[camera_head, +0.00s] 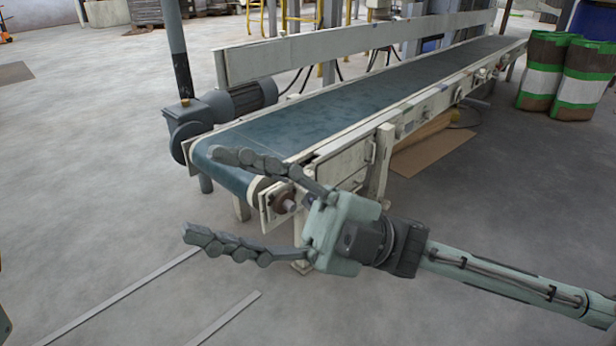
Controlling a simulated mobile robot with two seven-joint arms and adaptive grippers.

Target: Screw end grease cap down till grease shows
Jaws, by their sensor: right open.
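A small round grease cap (289,206) sticks out of a rust-brown bearing housing at the near end of the conveyor, on its right side. My right gripper (198,194) reaches in from the right and is open. Its two long jointed fingers point left, one across the belt's near end and one lower, over the floor. The cap shows between the fingers, close to the palm, and I see no contact with it. No grease can be made out at this size. My left gripper is not in view.
The conveyor belt (330,108) runs away to the upper right, with a pale side guard (350,52) behind. A grey motor (235,103) sits at its near left. Green, white and brown sacks (583,80) stand at right.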

